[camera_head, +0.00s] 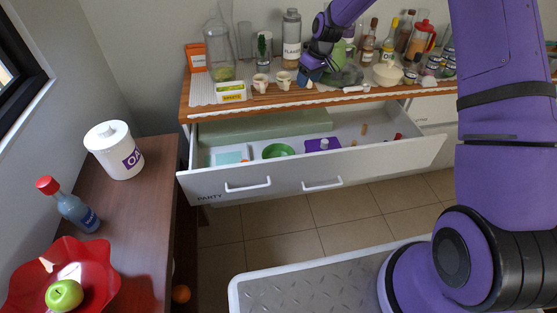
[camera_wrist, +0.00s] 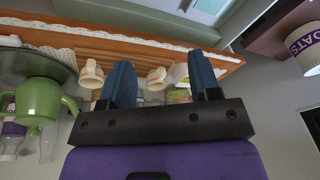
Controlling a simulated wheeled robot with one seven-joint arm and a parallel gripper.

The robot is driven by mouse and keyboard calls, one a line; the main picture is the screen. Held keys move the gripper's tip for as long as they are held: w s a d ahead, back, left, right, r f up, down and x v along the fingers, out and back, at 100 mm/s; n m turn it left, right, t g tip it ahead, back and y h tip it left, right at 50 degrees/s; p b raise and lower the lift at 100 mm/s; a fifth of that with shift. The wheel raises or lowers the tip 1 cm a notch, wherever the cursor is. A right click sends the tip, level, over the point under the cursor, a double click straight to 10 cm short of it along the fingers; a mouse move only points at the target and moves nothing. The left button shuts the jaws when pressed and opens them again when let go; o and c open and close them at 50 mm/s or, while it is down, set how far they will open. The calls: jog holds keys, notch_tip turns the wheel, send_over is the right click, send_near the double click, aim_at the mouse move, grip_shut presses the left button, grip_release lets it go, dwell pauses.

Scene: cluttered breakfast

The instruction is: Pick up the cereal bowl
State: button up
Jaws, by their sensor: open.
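My gripper (camera_head: 308,77) is above the sideboard's front part, with its fingers pointing down and nothing visible between them. Its two blue fingers stand apart in the wrist view (camera_wrist: 162,75), with small cream cups (camera_wrist: 157,78) beyond them. Which bowl is the cereal bowl is not marked. A cream bowl (camera_head: 387,75) sits on the sideboard to the right of my gripper, apart from it. A green bowl (camera_head: 278,150) lies in the open drawer below. A large red bowl (camera_head: 100,272) holding a green apple (camera_head: 64,295) stands on the left table.
The open drawer (camera_head: 310,171) juts out below the sideboard. Bottles, jars and a green jug (camera_wrist: 38,102) crowd the sideboard. Two small cups (camera_head: 261,82) stand left of my gripper. An oats canister (camera_head: 114,150) and a red-capped bottle (camera_head: 68,203) stand on the left table.

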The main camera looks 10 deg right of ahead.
jog(key=w+f+y, duration=0.1)
jog(key=w+f, duration=0.2)
jog(key=f, duration=1.1)
jog(key=y, duration=0.1)
send_near(288, 150)
jog(key=shift+g, duration=0.3)
jog(key=shift+w+x, duration=0.1)
jog(key=shift+x, duration=2.8)
jog(key=shift+w+x, duration=0.15)
jog(key=shift+x, duration=2.7)
grip_shut()
